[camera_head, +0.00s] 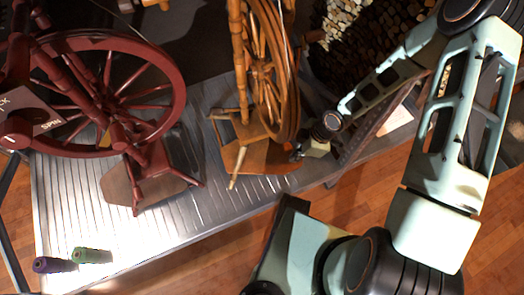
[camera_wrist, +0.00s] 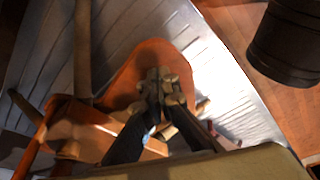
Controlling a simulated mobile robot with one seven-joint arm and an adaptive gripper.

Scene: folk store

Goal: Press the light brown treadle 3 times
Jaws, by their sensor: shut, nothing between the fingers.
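The light brown spinning wheel (camera_head: 243,62) stands on the ribbed metal table in the head view. Its orange-brown treadle (camera_head: 262,158) lies low at its base; the treadle also shows in the wrist view (camera_wrist: 128,68), with a rounded end. My gripper (camera_head: 298,154) is at the right end of this treadle. In the wrist view my gripper (camera_wrist: 160,88) shows with its fingers together and empty, in front of the treadle's rounded part. The fingers hide part of the treadle, and I cannot tell whether they touch it.
A dark red spinning wheel (camera_head: 165,128) with a brown treadle (camera_head: 118,186) stands to the left on the metal table (camera_head: 75,215). A green spool (camera_head: 92,255) and a purple spool (camera_head: 52,265) are at the front left. Stacked logs (camera_head: 345,40) are at the back.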

